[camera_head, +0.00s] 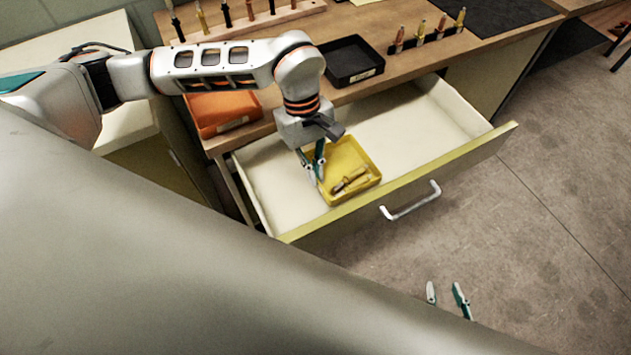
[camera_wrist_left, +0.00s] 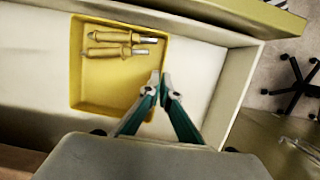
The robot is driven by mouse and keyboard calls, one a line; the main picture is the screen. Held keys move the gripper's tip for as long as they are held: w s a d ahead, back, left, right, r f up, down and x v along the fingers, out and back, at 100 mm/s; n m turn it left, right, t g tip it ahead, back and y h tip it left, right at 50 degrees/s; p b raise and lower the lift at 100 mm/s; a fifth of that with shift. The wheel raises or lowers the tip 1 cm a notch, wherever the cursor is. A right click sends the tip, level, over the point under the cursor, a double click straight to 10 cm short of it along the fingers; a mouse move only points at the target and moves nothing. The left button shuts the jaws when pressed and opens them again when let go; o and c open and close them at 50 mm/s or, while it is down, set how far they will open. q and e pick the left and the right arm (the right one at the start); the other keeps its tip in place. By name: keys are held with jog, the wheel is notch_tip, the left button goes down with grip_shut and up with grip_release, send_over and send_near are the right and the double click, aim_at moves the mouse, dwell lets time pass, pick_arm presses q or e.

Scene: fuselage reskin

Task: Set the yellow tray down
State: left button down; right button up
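The yellow tray (camera_head: 366,161) is inside the open drawer, near its front panel. Two yellow-handled tools (camera_head: 350,181) lie in it, side by side in the left wrist view (camera_wrist_left: 118,43). My left gripper (camera_head: 316,180) points down at the tray's left wall. In the left wrist view its fingers (camera_wrist_left: 159,84) are close together with the tray wall (camera_wrist_left: 163,50) between their tips. I cannot tell whether the tray touches the drawer floor. My right gripper (camera_head: 446,298) is low over the floor area, fingers apart and empty.
The open drawer (camera_head: 262,190) has bare floor left and right of the tray. On the bench above are an orange tray (camera_head: 222,110), a black tray (camera_head: 352,62) and racks of upright tools (camera_head: 432,38). The drawer handle (camera_head: 412,203) sticks out in front.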

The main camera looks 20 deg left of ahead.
pick_arm(q)
jog(key=x, duration=0.4)
jog(key=shift+w+a+f, duration=0.25)
jog(key=shift+w+a, duration=0.05)
jog(key=shift+a, duration=0.05)
jog(key=shift+f, duration=0.2)
jog(key=shift+f, duration=0.1)
jog(key=c, duration=2.3)
grip_release()
jog(key=shift+r, duration=0.3)
jog(key=v, duration=1.1)
jog(key=shift+a+r, duration=0.2)
jog(key=shift+r, duration=0.15)
